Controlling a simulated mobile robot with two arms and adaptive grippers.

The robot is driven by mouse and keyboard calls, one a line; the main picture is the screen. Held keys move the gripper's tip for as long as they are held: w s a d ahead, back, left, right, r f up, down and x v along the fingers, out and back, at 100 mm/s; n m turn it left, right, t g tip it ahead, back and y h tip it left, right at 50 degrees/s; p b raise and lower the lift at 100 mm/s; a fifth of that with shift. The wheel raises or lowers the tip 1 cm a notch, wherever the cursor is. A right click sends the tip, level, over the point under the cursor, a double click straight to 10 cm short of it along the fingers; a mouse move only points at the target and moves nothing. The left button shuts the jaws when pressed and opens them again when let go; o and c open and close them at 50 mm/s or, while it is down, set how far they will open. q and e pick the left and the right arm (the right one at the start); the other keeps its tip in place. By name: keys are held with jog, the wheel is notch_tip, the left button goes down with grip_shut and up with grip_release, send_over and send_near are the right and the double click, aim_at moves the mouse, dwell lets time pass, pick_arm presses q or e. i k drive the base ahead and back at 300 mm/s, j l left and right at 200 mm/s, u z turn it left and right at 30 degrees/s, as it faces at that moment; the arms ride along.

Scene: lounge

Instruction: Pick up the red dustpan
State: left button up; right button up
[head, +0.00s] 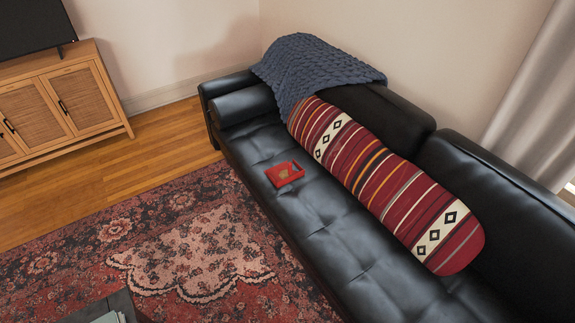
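A small red object (284,173), which looks like the red dustpan, lies flat on the seat of the black leather sofa (330,225). It is near the front edge of the seat, toward the sofa's far end. A lighter tan or orange patch shows on its front side; its finer shape is too small to make out. Neither of my grippers shows in the head view.
A long striped bolster (385,185) leans along the sofa back, and a blue knitted blanket (305,65) drapes over the far corner. A patterned rug (190,250) covers the floor before the sofa. A dark table corner (105,308) shows at bottom left, a wooden cabinet (60,105) at upper left.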

aim_at(280, 175)
jog(key=i+j+z, duration=0.25)
jog(key=i+j, duration=0.35)
jog(key=i+j+z, duration=0.2)
jog(key=i+j, duration=0.35)
jog(key=j, duration=0.2)
jog(key=i+j+z, duration=0.1)
jog(key=i, duration=0.2)
jog(key=i+j+z, duration=0.15)
jog(key=i+j, duration=0.05)
jog(key=i, duration=0.1)
